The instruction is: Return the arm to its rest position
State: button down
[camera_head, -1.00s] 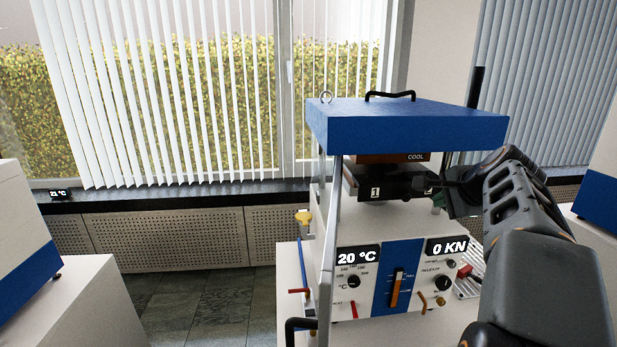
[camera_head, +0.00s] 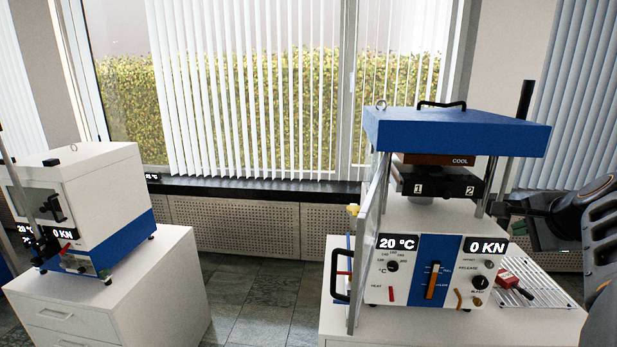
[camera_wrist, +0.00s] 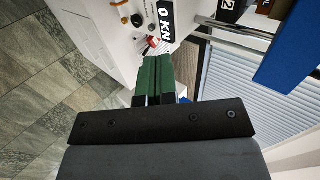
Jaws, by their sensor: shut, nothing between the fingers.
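My gripper (camera_wrist: 158,80) shows in the wrist view with its two green-tipped fingers pressed together and nothing between them. In the head view my arm is at the right edge, to the right of the press, and the fingertips are hard to make out there. The blue-topped press (camera_head: 455,130) stands on a white cabinet (camera_head: 400,328). Its displays read 20 °C and 0 KN. A dark plate marked 1 and 2 (camera_head: 440,185) sits under the brown block marked COOL (camera_head: 440,160). In the wrist view the press front (camera_wrist: 115,18) lies beyond the fingers.
A wire rack (camera_head: 545,285) with a red-handled item (camera_head: 514,285) lies right of the press. A clear guard with a black handle (camera_head: 341,283) stands at its left. A second, white and blue press (camera_head: 85,200) is at the left. Tiled floor (camera_head: 240,290) is open between the cabinets.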

jog(key=s+a+f+n+g, duration=0.35)
jog(key=a+f+n, duration=0.35)
jog(key=f, duration=0.5)
jog(key=s+a+f+n, duration=0.2)
jog(key=a+n, duration=0.2)
jog(key=a, duration=0.2)
jog(key=s+a+f+n+g, duration=0.1)
jog(key=s+a+f+n, duration=0.2)
jog(key=a, duration=0.3)
jog(key=s+a+f+n+g+y, duration=0.1)
jog(key=s+a+f+n, duration=0.1)
jog(key=a, duration=0.4)
jog(key=s+n, duration=0.1)
jog(key=n, duration=0.1)
jog(key=shift+f+n, duration=0.4)
